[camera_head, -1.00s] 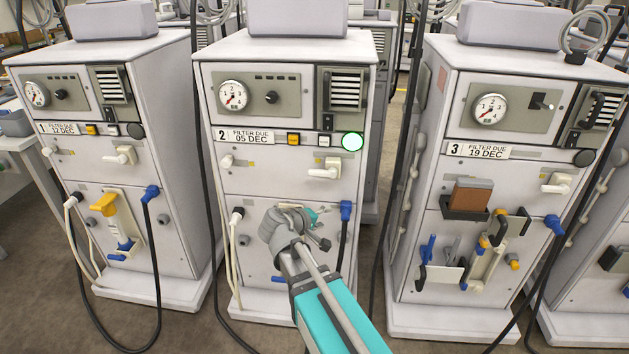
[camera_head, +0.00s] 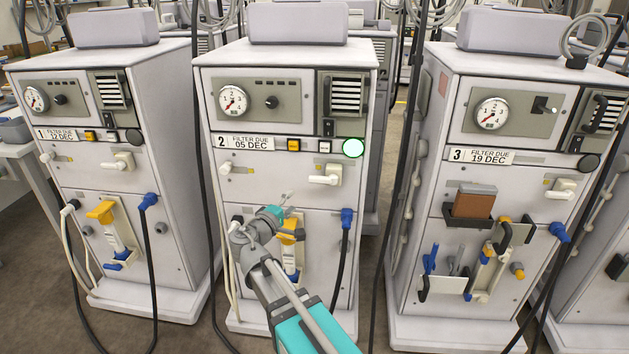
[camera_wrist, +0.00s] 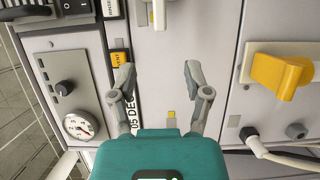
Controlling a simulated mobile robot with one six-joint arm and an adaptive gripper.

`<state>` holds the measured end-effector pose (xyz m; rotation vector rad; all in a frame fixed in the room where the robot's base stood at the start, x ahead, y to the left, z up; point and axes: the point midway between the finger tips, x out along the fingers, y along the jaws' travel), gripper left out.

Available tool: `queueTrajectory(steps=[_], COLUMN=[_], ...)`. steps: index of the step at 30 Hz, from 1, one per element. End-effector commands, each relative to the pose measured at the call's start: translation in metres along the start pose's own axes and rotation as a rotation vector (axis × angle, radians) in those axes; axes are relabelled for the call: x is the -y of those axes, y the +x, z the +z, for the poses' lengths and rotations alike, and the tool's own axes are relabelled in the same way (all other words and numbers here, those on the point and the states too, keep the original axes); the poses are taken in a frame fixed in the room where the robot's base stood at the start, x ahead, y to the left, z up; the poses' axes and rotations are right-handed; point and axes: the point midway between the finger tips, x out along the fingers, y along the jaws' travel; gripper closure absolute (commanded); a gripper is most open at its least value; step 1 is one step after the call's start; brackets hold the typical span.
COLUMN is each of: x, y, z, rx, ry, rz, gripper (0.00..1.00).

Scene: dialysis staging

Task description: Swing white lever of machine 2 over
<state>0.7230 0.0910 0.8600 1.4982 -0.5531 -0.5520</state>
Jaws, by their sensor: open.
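Machine 2 (camera_head: 350,270) stands in the middle with two white levers on its front panel. The right white lever (camera_head: 325,179) points left; it also shows at the top edge of the wrist view (camera_wrist: 158,14). The left white lever (camera_head: 226,167) is smaller and sits beside a yellow mark; my gripper's body hides it in the wrist view. My gripper (camera_head: 286,198) is open and empty in front of the panel, low between the two levers. In the wrist view its fingers (camera_wrist: 158,72) are spread over bare panel, apart from the right lever.
A yellow handle (camera_wrist: 282,75) sits below the levers, partly behind my arm in the head view (camera_head: 290,237). A blue connector (camera_head: 346,217) with a black hose is at right. Machine 1 (camera_head: 165,240) and machine 3 (camera_head: 420,200) flank machine 2.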

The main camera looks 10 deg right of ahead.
Motion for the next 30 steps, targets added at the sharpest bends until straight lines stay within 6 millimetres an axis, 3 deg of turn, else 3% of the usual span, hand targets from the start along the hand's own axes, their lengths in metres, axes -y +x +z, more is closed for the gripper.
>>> queueTrajectory(steps=[11,30], x=[0.0,0.0], y=[0.026,0.119], z=[-0.001,0.0], rx=[0.002,0.003], ry=[0.0,0.001], rz=[-0.001,-0.001], gripper=[0.37,0.37])
